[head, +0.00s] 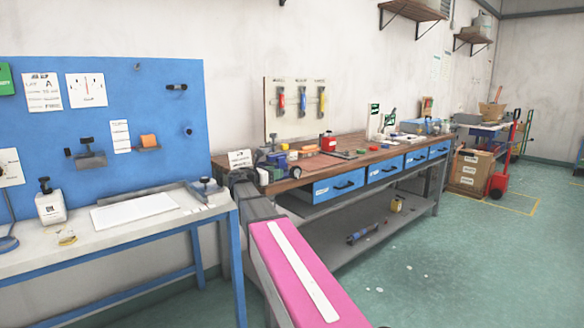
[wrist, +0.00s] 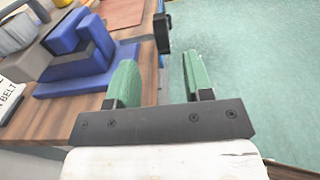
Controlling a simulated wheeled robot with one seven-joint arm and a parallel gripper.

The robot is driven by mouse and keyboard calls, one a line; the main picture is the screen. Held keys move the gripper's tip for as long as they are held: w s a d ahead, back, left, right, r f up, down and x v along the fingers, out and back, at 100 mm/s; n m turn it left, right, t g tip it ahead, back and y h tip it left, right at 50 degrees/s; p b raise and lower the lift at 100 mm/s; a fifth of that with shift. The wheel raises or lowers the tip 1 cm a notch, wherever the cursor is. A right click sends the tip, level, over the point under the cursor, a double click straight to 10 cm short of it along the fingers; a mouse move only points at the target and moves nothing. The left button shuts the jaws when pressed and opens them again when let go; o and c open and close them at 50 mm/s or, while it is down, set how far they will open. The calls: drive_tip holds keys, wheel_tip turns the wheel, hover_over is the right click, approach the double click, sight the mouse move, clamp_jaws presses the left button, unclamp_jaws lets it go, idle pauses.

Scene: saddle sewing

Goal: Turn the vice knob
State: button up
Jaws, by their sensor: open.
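A blue vice-like block with a grey slanted part (wrist: 80,50) sits on the wooden bench top at the left of the wrist view. In the head view a small blue shape (head: 277,160) near the bench's left end appears to be the same thing. A dark piece (wrist: 162,33) shows at the bench edge beyond the fingers; I cannot tell whether it is the vice knob. My gripper (wrist: 158,72) is open with its green fingers apart and nothing between them. It is to the right of the blue block, at the bench edge. My arm hides part of the bench end in the head view.
The wooden bench (head: 345,146) carries several tools and blocks, with blue drawers (head: 338,186) below. A white label card (head: 240,159) stands at its left end. A blue-framed table (head: 80,240) is at the left. Green floor (head: 440,260) is open at the right.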

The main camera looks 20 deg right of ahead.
sight(293, 167)
drive_tip(key=x, duration=1)
drive_tip(key=shift+w+d, duration=0.2)
drive_tip(key=shift+d, duration=0.1)
clamp_jaws()
